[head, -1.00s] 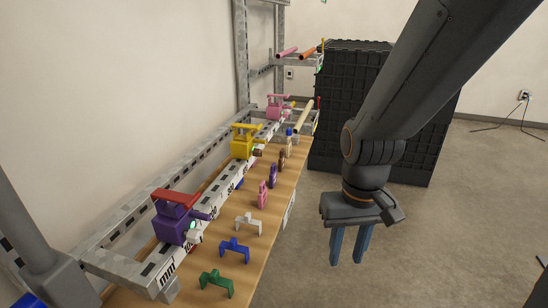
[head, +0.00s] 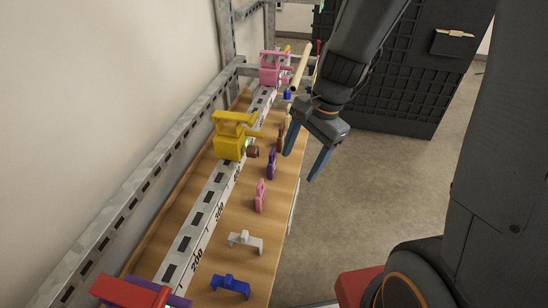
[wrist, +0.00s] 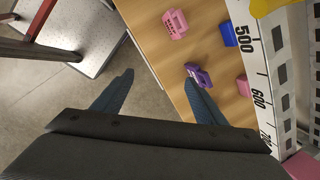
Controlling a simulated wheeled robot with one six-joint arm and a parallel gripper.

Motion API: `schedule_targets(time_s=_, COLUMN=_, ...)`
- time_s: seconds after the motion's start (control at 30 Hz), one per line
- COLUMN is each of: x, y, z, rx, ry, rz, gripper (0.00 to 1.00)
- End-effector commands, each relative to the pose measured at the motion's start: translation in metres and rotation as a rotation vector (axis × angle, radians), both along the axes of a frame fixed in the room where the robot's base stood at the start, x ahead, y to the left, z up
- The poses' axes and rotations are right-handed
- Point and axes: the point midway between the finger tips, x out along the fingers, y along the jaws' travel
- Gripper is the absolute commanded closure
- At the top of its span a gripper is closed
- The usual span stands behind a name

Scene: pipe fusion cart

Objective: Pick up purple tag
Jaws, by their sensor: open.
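The purple tag (head: 272,163) stands on the wooden bench top, between a pink tag and a brown one. It also shows in the wrist view (wrist: 198,74), just beyond the tip of the right-hand finger, which partly overlaps its lower edge. My gripper (head: 302,163) is open and empty, with its fingers pointing down near the bench's right edge, to the right of the purple tag. In the wrist view my two fingers (wrist: 158,80) are spread apart with bench edge and floor between them. I cannot tell whether the finger touches the tag.
Pink (head: 261,195), white (head: 245,241) and blue (head: 231,285) tags stand nearer along the bench. A yellow clamp (head: 232,137) and a pink clamp (head: 273,68) sit on the ruled rail at left. A black panelled cabinet (head: 410,75) stands behind. Floor at right is open.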

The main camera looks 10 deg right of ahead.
Motion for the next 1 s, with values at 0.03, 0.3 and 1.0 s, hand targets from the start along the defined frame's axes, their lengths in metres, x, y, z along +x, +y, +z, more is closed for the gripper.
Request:
schedule_targets(time_s=0.03, x=0.014, y=0.007, z=-0.001, rx=0.039, ry=0.031, rz=-0.163, gripper=0.34)
schedule_targets(time_s=0.3, x=0.071, y=0.023, z=-0.015, rx=0.185, ry=0.157, rz=-0.800, gripper=0.34)
schedule_targets(time_s=1.0, x=0.087, y=0.055, z=-0.082, rx=0.208, ry=0.179, rz=-0.896, gripper=0.34)
